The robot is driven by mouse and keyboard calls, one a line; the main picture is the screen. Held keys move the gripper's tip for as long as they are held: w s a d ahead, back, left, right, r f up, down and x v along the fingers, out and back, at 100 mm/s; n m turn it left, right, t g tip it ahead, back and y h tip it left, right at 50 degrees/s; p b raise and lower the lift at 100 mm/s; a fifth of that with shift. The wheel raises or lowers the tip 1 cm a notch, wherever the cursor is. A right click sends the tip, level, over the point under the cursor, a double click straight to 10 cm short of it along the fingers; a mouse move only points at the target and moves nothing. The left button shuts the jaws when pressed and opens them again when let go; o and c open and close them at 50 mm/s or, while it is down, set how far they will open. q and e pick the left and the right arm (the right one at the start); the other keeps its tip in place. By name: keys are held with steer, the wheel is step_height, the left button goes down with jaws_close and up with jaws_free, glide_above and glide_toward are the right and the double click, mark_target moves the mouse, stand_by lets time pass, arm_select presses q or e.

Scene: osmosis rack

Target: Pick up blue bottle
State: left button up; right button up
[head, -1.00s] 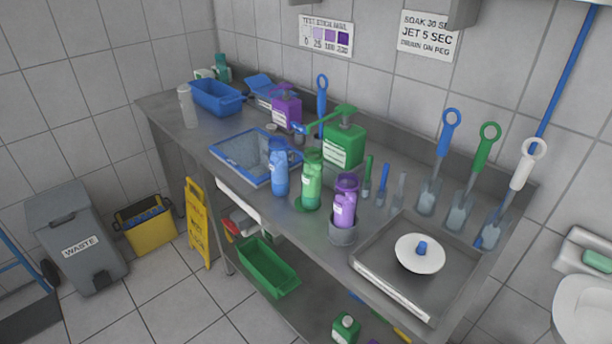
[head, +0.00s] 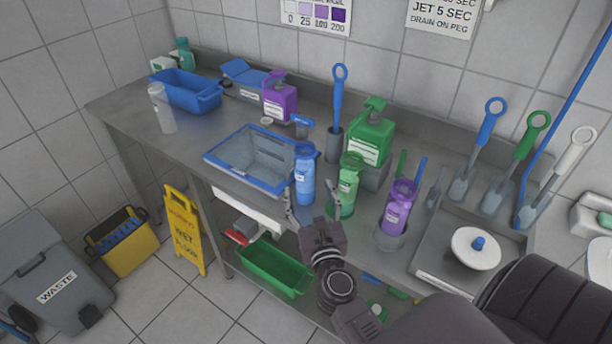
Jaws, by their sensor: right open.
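The blue bottle (head: 305,176) stands upright on the steel counter, between the blue-rimmed tray and the green bottle. My right gripper (head: 312,207) has come in from the lower right and is at the counter's front edge, just in front of the blue bottle. Its two fingers are spread, one to the left of the bottle's base and one to the right, near the green bottle. It holds nothing. Whether a finger touches either bottle I cannot tell. My left gripper is not in view.
The green bottle (head: 347,188) stands close on the right, with the purple bottle (head: 398,207) in a grey holder beyond it. The blue-rimmed tray (head: 218,160) is on the left. A green dispenser (head: 371,135) stands behind.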

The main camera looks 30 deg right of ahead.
mark_target(307, 177)
steer(key=shift+d+r+m, duration=0.2)
steer(key=shift+d+m, duration=0.2)
steer(key=shift+m, duration=0.1)
steer(key=shift+w+d+r+h, duration=0.1)
steer(key=shift+w+d+h, duration=0.05)
steer(key=shift+w+h, duration=0.15)
steer(key=p+x, duration=0.1)
steer(key=x, duration=0.2)
steer(key=p+x, duration=0.1)
steer(key=x, duration=0.2)
steer(key=shift+w, duration=0.6)
steer(key=shift+s, duration=0.1)
steer(key=c, duration=1.2)
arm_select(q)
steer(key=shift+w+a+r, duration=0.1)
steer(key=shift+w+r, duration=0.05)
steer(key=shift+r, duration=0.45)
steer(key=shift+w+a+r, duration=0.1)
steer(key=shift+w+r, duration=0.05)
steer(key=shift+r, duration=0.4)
arm_select(e)
steer(key=shift+c, duration=0.9)
